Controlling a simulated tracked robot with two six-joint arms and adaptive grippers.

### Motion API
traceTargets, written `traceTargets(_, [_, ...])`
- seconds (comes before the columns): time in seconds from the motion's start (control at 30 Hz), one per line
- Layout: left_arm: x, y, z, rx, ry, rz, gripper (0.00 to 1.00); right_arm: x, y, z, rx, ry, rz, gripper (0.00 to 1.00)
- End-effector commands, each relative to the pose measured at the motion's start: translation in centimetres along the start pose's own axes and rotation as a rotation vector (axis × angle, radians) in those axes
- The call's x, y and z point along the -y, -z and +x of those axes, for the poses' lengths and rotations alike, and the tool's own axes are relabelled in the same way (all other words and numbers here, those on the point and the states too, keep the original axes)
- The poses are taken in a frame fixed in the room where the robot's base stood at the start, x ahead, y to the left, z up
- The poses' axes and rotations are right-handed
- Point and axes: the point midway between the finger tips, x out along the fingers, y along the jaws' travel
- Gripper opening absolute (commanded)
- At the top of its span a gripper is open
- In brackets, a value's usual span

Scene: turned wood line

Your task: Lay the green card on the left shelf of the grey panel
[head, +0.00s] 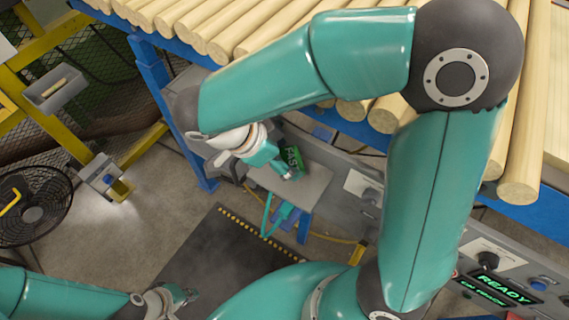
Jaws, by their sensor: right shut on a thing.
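A green card (292,157) with dark lettering that looks like "FAST" is at my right gripper (286,172), which is shut on it. The card is over or on a grey shelf (316,187) at the left end of the grey panel (447,241); I cannot tell whether it touches the shelf. My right arm hides part of the panel. My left gripper (184,296) is low at the left, over the dark mat and away from the card; its fingers are too small to tell open from shut.
Round wooden poles (260,25) lie on a blue frame (153,75) at the top. A black fan (32,207) and a yellow frame (60,110) stand at the left. A lit READY display (503,288) is at the lower right. A dark mat (215,255) covers the floor below.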

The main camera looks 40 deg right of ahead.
Motion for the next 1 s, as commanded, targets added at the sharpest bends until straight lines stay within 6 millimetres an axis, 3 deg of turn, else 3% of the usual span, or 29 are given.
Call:
traceTargets(0.33, [0.1,0.0,0.3,-0.001,0.0,0.0,0.0,0.0,-2.0,3.1,-0.001,-0.001,-0.002,0.54])
traceTargets(0.57, [0.1,0.0,0.3,-0.001,0.0,0.0,0.0,0.0,-2.3,3.4,0.002,0.0,0.0,0.55])
traceTargets(0.6, [0.1,0.0,0.3,-0.001,0.0,0.0,0.0,0.0,-2.3,3.4,0.002,0.0,-0.001,0.77])
traceTargets(0.73, [0.1,0.0,0.3,-0.001,0.0,0.0,0.0,0.0,-2.3,3.4,0.002,0.001,-0.001,0.99])
traceTargets(1.0, [0.1,0.0,0.3,-0.001,0.0,0.0,0.0,0.0,-2.3,3.3,0.001,0.002,-0.002,1.0])
